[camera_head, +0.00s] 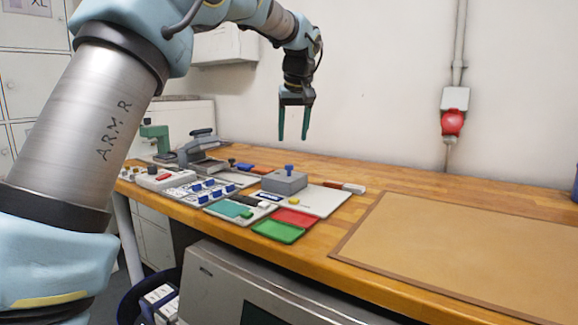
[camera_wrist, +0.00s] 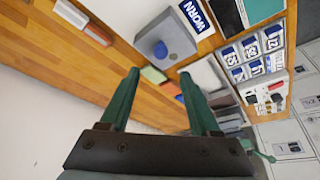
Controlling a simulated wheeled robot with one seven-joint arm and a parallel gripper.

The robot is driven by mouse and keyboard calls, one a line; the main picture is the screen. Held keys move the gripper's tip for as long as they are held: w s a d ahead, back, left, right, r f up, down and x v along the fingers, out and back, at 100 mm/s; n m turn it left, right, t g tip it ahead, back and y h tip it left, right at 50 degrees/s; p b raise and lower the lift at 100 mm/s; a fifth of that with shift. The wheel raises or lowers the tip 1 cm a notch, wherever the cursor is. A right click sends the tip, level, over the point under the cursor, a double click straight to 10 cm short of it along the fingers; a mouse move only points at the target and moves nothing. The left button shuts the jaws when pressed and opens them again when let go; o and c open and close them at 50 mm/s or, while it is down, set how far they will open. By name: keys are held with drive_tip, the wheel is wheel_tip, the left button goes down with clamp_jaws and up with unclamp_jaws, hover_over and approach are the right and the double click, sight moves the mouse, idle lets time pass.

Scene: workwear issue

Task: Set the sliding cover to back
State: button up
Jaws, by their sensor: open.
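A grey box-like cover (camera_head: 285,181) with a blue knob on top sits on a pale base plate (camera_head: 322,202) on the bench; I take it to be the sliding cover. In the wrist view the grey cover (camera_wrist: 176,28) shows at the top middle, beside a blue label reading WORN (camera_wrist: 196,15). What lies under the cover is hidden. My gripper (camera_head: 293,138) is open and empty, pointing down in the air above and behind the cover. In the wrist view its two green fingers (camera_wrist: 159,73) are spread apart, with the cover beyond their tips.
Red (camera_head: 294,218) and green (camera_head: 278,231) trays lie in front of the plate. A brush-like item (camera_head: 342,187) lies right. A brown mat (camera_head: 460,245) is bare.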

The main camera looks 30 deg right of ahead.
sight(289, 165)
drive_tip(key=x, duration=0.9)
drive_tip(key=shift+f, duration=0.35)
clamp_jaws()
idle(0.9)
